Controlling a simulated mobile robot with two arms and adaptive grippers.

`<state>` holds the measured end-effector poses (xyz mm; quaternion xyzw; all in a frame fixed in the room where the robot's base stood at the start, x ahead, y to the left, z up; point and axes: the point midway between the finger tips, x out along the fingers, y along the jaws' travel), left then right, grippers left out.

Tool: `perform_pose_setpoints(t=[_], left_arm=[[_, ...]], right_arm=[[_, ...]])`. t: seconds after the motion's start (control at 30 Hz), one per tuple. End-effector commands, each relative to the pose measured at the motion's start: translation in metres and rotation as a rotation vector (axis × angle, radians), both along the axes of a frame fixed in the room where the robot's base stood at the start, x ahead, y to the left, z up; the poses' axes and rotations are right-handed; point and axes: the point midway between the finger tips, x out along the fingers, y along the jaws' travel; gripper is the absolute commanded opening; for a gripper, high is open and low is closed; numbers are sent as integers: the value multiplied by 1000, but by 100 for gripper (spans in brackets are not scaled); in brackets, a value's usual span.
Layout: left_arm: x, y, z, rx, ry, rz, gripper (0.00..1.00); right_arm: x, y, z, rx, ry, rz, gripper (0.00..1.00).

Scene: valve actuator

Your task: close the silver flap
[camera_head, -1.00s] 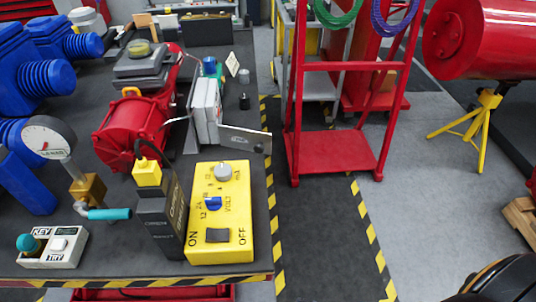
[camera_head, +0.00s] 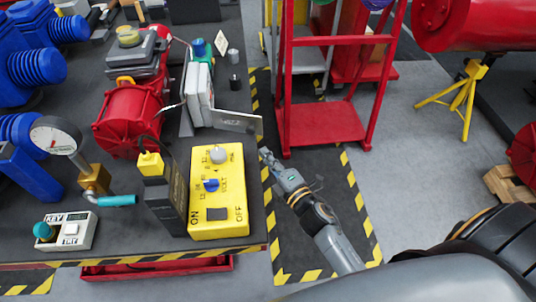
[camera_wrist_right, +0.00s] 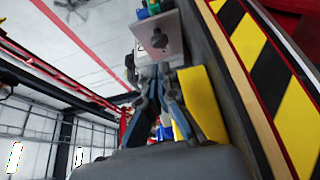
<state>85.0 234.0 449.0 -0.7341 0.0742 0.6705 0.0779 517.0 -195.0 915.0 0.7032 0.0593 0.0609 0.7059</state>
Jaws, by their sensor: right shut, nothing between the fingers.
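The silver flap (camera_head: 237,121) is a flat metal plate with a hole near its outer end. It sticks out to the right from the white box (camera_head: 199,95) on the bench and stands open. In the right wrist view the flap (camera_wrist_right: 158,38) shows just ahead of the fingers. My right gripper (camera_head: 266,156) is beside the bench's right edge, nearer the camera than the flap's outer end. Its fingers, also in the wrist view (camera_wrist_right: 160,72), are shut and empty. I cannot tell whether they touch the flap. My left gripper is not in view.
A yellow control box (camera_head: 219,222) with knobs and a black unit (camera_head: 166,205) stand in front of the flap. A red motor (camera_head: 128,118) is left of it. A red trolley (camera_head: 322,124) stands right of the bench. Striped floor between them is mostly clear.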

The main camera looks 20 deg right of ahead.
Motion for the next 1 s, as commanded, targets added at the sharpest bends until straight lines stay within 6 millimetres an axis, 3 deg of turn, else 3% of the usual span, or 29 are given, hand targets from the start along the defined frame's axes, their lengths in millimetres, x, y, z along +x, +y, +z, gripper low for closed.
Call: perform_pose_setpoints(t=[0.2,0.4,1.0], left_arm=[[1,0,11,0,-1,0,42],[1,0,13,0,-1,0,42],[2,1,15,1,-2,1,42]], right_arm=[[41,8,2,4,0,0,0],[63,11,1,4,1,0,0],[68,12,0,2,0,18,0]])
